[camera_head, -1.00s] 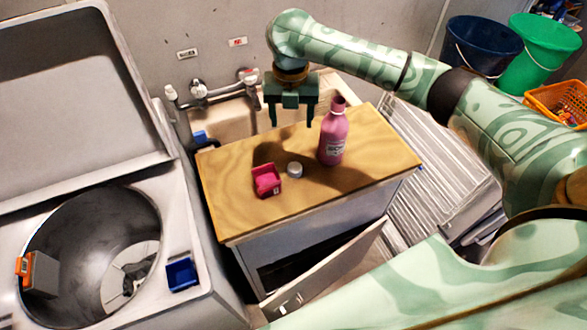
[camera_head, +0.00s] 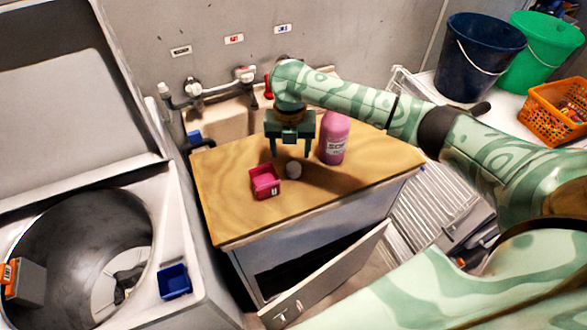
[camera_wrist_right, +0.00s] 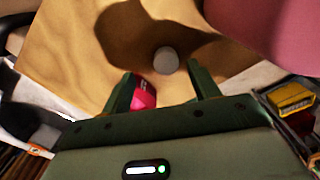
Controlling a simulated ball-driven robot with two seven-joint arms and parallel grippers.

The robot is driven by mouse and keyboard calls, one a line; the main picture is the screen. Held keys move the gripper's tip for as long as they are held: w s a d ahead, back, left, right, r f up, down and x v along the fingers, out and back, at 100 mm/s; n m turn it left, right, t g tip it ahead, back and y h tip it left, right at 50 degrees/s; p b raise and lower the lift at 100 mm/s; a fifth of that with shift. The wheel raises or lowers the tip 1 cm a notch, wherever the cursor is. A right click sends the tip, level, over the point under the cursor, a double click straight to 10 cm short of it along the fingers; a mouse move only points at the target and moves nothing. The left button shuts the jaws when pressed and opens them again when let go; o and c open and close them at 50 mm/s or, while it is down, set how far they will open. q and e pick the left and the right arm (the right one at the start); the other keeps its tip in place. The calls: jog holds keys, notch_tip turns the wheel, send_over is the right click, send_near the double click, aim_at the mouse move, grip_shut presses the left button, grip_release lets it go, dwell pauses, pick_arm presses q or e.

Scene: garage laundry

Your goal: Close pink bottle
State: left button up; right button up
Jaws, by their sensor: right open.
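The pink bottle (camera_head: 334,140) stands upright at the back of the wooden countertop (camera_head: 228,205). My right forearm hides its top in the head view. Its side also shows at the upper right of the wrist view (camera_wrist_right: 280,30). A small grey round cap (camera_head: 293,169) lies on the wood left of the bottle; it also shows in the wrist view (camera_wrist_right: 166,60). My right gripper (camera_head: 290,154) is open and empty, pointing down above the cap with its fingers apart. In the wrist view the cap appears between and beyond the fingertips (camera_wrist_right: 161,70). My left gripper is not seen.
A small pink box (camera_head: 264,181) sits just left of the cap. A sink and taps (camera_head: 193,88) are behind the countertop. An open washer drum (camera_head: 75,250) and a blue box (camera_head: 174,281) are at left. Buckets (camera_head: 480,55) and an orange basket (camera_head: 552,112) stand at right.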

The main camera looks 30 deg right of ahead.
aim_at(294, 165)
jog(key=f, duration=0.1)
jog(key=f+b, duration=0.1)
jog(key=f, duration=0.1)
jog(key=s+f+b, duration=0.1)
jog(key=shift+d+f, duration=0.25)
jog(key=shift+f, duration=0.05)
jog(key=shift+w+f, duration=0.1)
jog(key=shift+f, duration=0.25)
jog(key=shift+r, duration=0.1)
jog(key=c, duration=1.1)
